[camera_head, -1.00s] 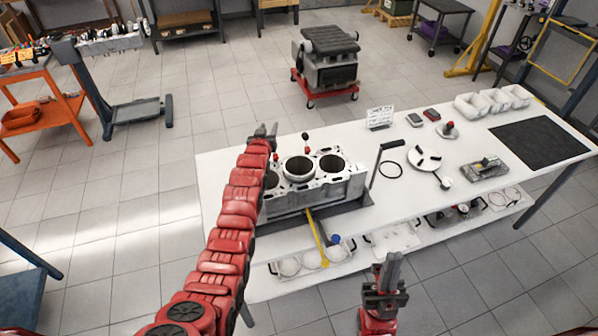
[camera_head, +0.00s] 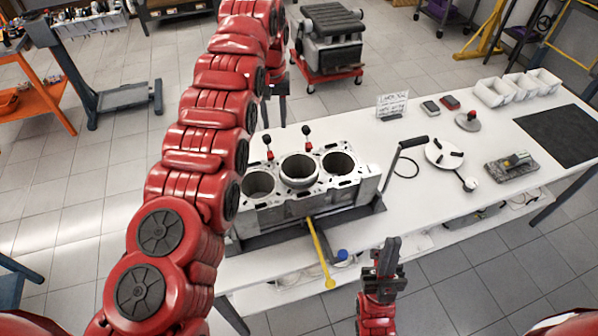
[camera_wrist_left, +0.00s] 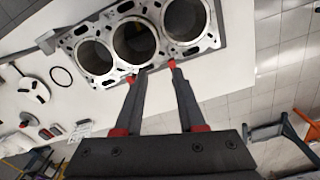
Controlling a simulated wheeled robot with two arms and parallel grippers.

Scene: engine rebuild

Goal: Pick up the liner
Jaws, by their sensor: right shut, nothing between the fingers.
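The engine block (camera_head: 310,203) stands on the white bench with three bores. The liner (camera_head: 299,172) appears as a pale ring whose rim rises above the middle bore. In the left wrist view the block (camera_wrist_left: 110,83) lies beyond my fingers and its middle bore (camera_wrist_left: 134,42) is near the top centre. My left gripper (camera_head: 275,118) points down behind the block. The left wrist view shows its fingers (camera_wrist_left: 154,88) apart and empty, short of the liner. My right gripper (camera_head: 390,248) is shut and empty, in front of the bench.
Two red-and-black upright pieces (camera_head: 306,139) show at the block's back edge. A sign (camera_head: 391,104) and white bins (camera_head: 508,90) stand farther back.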

